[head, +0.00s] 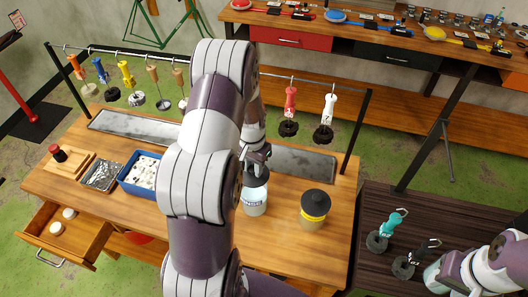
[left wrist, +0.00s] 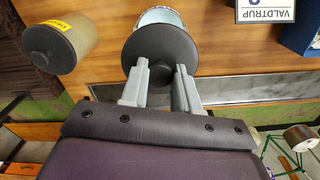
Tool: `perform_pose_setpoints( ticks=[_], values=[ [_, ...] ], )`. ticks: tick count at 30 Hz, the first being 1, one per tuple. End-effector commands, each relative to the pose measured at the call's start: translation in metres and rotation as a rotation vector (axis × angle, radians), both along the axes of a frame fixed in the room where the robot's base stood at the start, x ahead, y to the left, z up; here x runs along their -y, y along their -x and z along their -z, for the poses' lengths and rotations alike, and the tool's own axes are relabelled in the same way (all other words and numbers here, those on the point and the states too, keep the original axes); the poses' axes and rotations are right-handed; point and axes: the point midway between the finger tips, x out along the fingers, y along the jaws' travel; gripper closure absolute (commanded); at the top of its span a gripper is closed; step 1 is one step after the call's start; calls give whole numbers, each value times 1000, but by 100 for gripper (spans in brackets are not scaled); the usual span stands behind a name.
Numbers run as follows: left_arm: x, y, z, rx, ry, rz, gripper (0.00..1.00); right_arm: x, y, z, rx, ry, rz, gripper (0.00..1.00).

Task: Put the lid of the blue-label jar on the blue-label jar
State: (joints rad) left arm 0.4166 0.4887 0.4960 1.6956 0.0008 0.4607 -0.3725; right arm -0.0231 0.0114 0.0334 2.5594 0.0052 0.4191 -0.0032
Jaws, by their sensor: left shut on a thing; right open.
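The blue-label jar (head: 254,206) stands upright on the wooden workbench, pale with a small label. My left gripper (head: 258,158) is above it, pointing down. The lid is over the jar's mouth, and a pale arc of the jar (left wrist: 161,15) shows past the lid's edge. I cannot tell whether lid and jar touch. My right arm shows at the lower right of the head view, but its gripper is not visible.
A yellow-label jar (head: 314,208) with a dark lid stands to the right. A rail with hanging tools (head: 330,84) runs along the back. An open drawer (head: 87,247) juts out front left.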

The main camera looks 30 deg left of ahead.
Motion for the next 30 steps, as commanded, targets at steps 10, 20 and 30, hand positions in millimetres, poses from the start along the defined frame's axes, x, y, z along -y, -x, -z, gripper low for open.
perform_pose_setpoints(
  ticks=[10, 20, 30],
  values=[
    [0, 1, 21, -1, 0, -1, 99, 0, 0, 17, 0, 0, 0, 57],
    [0, 1, 56, 0, 0, -1, 99, 0, 1, 45, 0, 0, 0, 57],
    [0, 1, 66, -2, 1, -1, 99, 0, 1, 50, 0, 0, 0, 57]
  ],
)
